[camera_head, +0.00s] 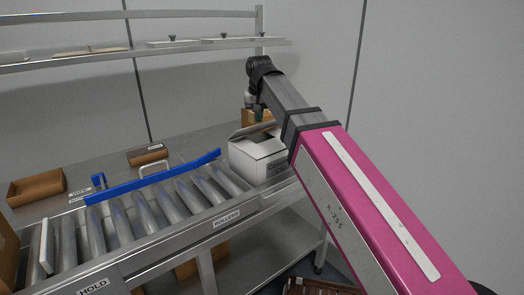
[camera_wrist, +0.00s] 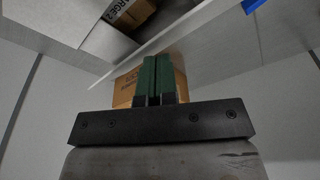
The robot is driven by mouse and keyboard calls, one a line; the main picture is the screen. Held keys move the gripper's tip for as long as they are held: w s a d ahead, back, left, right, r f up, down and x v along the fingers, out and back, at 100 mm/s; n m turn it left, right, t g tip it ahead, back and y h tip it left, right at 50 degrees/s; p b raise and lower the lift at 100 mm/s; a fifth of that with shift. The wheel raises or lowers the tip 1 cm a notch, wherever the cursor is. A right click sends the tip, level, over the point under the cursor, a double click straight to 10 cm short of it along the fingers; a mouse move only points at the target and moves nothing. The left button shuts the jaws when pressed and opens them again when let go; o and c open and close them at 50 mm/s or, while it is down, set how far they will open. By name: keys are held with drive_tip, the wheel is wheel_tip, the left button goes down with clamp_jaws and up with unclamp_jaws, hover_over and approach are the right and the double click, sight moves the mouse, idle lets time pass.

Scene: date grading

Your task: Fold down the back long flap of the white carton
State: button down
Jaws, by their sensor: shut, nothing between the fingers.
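The white carton (camera_head: 256,158) stands at the right end of the roller conveyor, and its top is at least partly open. A pale flap (camera_head: 250,129) tilts up along its back side. In the wrist view, a thin white flap edge (camera_wrist: 140,68) runs diagonally just beyond the fingers, with the dark carton opening and something brown with printing behind it. My gripper (camera_head: 257,108) is above the back of the carton, by the flap. Its green fingers (camera_wrist: 157,62) are together and empty. Whether they touch the flap is not clear.
A brown box (camera_head: 248,116) stands behind the carton, close to my gripper. A blue guide rail (camera_head: 155,177) runs along the rollers, left of the carton. Brown trays (camera_head: 36,187) lie on the back bench. A metal shelf (camera_head: 110,57) spans above.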

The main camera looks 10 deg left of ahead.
sight(258, 128)
drive_tip(key=shift+f, duration=2.55)
drive_tip(key=shift+r, duration=0.1)
wheel_tip(258, 128, up, 11)
